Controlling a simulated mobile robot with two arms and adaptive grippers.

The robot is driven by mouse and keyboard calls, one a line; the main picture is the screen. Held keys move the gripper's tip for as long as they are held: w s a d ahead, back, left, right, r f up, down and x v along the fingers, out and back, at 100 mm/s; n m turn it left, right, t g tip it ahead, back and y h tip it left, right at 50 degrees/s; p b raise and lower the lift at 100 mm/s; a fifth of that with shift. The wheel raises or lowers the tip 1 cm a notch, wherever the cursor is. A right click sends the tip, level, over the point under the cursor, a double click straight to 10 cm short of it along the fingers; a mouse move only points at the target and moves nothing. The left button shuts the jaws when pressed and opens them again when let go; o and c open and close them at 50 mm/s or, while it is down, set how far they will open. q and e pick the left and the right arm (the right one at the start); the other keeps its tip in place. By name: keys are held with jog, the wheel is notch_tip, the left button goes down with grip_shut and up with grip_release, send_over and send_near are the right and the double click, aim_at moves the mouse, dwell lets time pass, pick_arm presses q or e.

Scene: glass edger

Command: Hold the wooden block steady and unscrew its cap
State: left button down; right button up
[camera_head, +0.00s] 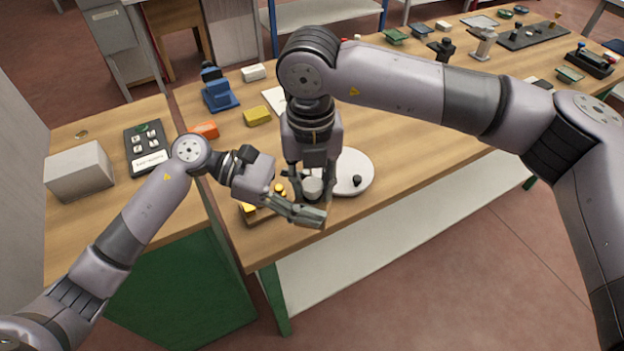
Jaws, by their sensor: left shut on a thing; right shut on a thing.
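My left gripper (314,207) reaches in low from the left near the table's front edge. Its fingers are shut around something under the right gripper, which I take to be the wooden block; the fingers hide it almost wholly. My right gripper (312,190) points straight down just above and behind the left fingers. It is shut on a pale grey round piece (312,186), which looks like the cap. Whether the cap still sits on the block cannot be seen.
A small brown wooden holder with yellow pieces (262,215) stands left of the grippers. A white round disc with a black knob (352,172) lies close on the right. Yellow (257,116) and orange (205,130) blocks lie behind. The tabletop (420,155) to the right is clear.

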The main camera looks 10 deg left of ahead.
grip_shut()
jog(key=n, duration=0.7)
jog(key=o, duration=0.8)
grip_release()
jog(key=shift+o, duration=0.2)
jog(key=shift+s, duration=0.1)
jog(key=shift+r, duration=0.1)
notch_tip(320, 180, up, 4)
jog(key=shift+r, duration=0.25)
jog(key=shift+c, duration=0.3)
jog(key=shift+r+m, duration=1.2)
jog(key=shift+r, duration=0.35)
jog(key=shift+f, duration=3.85)
